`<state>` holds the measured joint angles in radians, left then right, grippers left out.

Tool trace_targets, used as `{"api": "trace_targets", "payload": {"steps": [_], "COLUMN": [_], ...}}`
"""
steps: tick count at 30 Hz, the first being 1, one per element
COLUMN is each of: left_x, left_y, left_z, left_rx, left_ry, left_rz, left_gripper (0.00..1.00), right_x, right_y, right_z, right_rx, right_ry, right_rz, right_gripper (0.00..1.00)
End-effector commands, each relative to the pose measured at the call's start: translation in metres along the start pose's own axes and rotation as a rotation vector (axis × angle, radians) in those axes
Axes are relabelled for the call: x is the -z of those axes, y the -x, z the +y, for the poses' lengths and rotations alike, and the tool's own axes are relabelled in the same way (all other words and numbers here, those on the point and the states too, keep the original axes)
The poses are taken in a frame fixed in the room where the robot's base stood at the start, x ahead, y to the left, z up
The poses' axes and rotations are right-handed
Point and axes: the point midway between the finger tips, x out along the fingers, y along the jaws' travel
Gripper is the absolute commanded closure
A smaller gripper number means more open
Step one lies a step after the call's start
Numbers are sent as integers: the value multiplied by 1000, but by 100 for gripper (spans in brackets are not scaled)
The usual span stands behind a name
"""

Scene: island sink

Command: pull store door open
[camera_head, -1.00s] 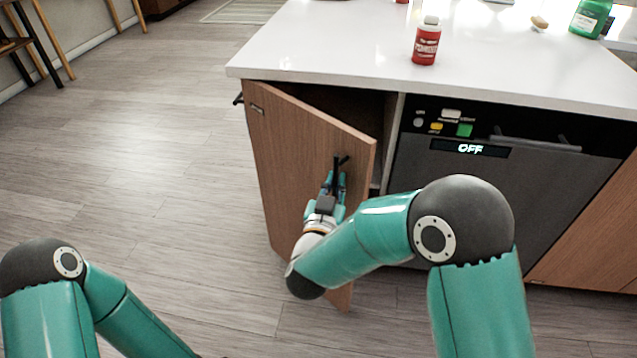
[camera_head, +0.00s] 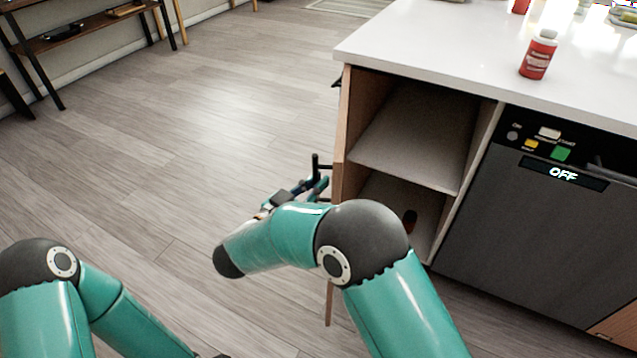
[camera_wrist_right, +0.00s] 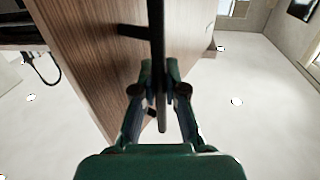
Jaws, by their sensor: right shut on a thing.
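The wooden store door (camera_head: 341,125) stands swung wide open at the left end of the island, seen nearly edge-on in the head view. Its black handle (camera_head: 316,172) sticks out to the left. My right gripper (camera_head: 318,188) is at this handle. In the right wrist view the fingers (camera_wrist_right: 162,95) are closed around the dark handle bar (camera_wrist_right: 157,40), beside the wood-grained door face (camera_wrist_right: 95,60). The shelved store interior (camera_head: 410,140) is exposed. My left arm shows at the lower left of the head view; its gripper is not visible.
A dishwasher (camera_head: 545,240) with an "OFF" display adjoins the store on the right. A red bottle (camera_head: 538,55) stands on the white countertop (camera_head: 430,45). The floor to the left is clear.

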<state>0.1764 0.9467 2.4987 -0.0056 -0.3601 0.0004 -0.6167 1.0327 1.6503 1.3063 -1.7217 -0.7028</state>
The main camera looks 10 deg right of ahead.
Motion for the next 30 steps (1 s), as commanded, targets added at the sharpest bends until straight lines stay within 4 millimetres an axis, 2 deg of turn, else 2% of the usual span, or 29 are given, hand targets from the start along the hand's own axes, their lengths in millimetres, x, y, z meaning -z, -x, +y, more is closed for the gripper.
{"api": "trace_targets", "payload": {"steps": [14, 15, 19, 30], "left_x": [0, 0, 0, 0], "left_y": [0, 0, 0, 1], "left_z": [0, 0, 0, 0], "left_rx": [0, 0, 0, 0], "left_ry": [0, 0, 0, 0], "left_rz": [0, 0, 0, 0], "left_gripper": [13, 13, 13, 13], "right_x": [0, 0, 0, 2], "right_y": [-2, -2, -2, -3], "right_z": [2, 2, 2, 2], "right_rx": [-33, -33, -34, -34], "right_ry": [1, 1, 1, -1], "right_rz": [1, 1, 0, 0], "right_gripper": [100, 86, 64, 63]}}
